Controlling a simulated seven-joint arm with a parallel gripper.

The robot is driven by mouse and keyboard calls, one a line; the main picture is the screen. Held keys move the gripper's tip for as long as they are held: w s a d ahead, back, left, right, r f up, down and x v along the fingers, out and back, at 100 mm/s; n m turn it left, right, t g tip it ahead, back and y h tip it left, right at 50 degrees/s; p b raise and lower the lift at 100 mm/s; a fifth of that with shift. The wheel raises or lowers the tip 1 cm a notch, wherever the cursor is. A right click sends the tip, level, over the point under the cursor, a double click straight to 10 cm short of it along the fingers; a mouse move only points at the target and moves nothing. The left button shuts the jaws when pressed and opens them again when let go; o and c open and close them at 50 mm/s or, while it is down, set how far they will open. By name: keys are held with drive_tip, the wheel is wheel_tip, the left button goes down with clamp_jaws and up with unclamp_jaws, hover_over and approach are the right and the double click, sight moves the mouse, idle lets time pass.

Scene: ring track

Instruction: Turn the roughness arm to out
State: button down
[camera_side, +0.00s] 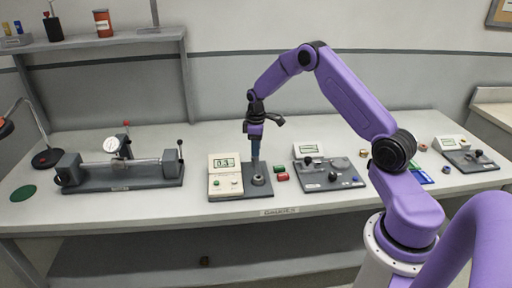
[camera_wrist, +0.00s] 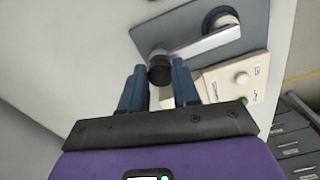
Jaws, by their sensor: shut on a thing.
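The roughness arm (camera_wrist: 207,44) is a silver lever on a grey base plate (camera_wrist: 178,22), running from a round hub (camera_wrist: 222,18) to a black knob (camera_wrist: 160,72) at its free end. My gripper (camera_wrist: 160,77) has its two blue fingers on either side of that knob, shut on it. In the side view my gripper (camera_side: 256,158) points down at the grey plate of a beige unit (camera_side: 223,177) whose display reads about 0.3. The fingers hide most of the lever there; the hub (camera_side: 258,180) shows just below them. I cannot read any position marks.
Farther right is a grey plate with knobs (camera_side: 328,180). A bench device with a dial (camera_side: 118,168) stands to the left. The front strip of the table is clear.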

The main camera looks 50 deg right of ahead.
drive_tip(key=n, duration=1)
drive_tip(key=shift+w+n, duration=0.15)
drive_tip(key=shift+n, duration=0.25)
drive_tip(key=n, duration=0.5)
drive_tip(key=shift+w, duration=0.1)
drive_tip(key=n, duration=0.5)
drive_tip(key=shift+w+n, duration=0.1)
drive_tip(key=shift+n, duration=0.4)
drive_tip(key=c, duration=0.8)
unclamp_jaws()
wheel_tip(320, 180, up, 18)
drive_tip(key=shift+f, duration=0.25)
